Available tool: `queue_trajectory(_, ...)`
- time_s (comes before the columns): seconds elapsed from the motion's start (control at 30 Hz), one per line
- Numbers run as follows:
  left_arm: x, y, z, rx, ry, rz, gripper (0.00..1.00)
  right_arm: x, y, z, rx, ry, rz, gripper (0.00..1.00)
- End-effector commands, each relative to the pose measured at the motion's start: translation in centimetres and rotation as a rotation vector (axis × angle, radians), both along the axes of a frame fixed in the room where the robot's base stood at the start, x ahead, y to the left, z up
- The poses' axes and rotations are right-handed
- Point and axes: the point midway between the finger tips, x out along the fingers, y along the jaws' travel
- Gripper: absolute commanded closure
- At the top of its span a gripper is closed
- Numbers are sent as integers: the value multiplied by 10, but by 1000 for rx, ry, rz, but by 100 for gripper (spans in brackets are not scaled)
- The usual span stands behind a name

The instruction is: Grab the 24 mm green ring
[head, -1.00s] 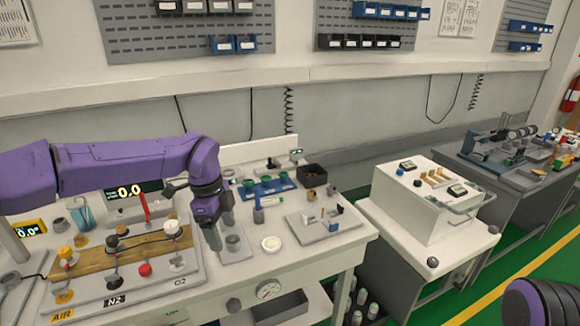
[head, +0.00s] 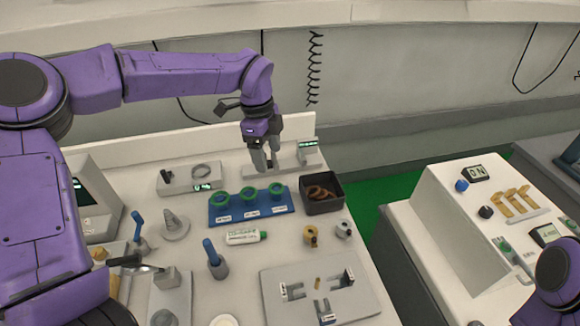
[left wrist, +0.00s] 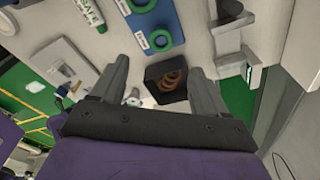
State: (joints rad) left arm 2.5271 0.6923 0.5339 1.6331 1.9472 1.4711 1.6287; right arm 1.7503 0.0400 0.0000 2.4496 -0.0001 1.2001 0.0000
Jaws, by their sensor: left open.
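A blue rack (head: 250,212) on the bench holds three green rings in a row: a left ring (head: 222,199), a middle ring (head: 249,194) and a right ring (head: 277,189). White labels on its front are too small to read surely, so I cannot tell which is 24 mm. My left gripper (head: 266,166) is open and empty, above and behind the right end of the rack. In the left wrist view the left gripper's (left wrist: 160,82) fingers are spread, and two green rings show on the rack beyond them at the top. My right gripper is out of view.
A dark bin (head: 322,193) of brown rings stands right of the rack. A device with a small display (head: 307,152) stands behind the rack.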

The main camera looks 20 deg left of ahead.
Motion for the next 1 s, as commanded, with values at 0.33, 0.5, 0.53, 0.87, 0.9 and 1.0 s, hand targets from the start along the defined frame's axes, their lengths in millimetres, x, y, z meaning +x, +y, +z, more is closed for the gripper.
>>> queue_trajectory(0.33, -3, -3, -45, 0, 2, 5, 26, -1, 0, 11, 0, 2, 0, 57)
queue_trajectory(0.5, -1, -6, -65, 1, 6, 5, 26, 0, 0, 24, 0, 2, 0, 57)
queue_trajectory(0.53, -1, -7, -71, 2, 7, 5, 26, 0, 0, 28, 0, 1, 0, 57)
queue_trajectory(0.87, 2, -11, -105, 0, 0, 6, 26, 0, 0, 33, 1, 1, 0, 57)
queue_trajectory(0.9, 2, -11, -105, 0, 0, 6, 26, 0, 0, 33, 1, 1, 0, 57)
queue_trajectory(1.0, 2, -11, -105, 0, 0, 6, 42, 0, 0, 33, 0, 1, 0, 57)
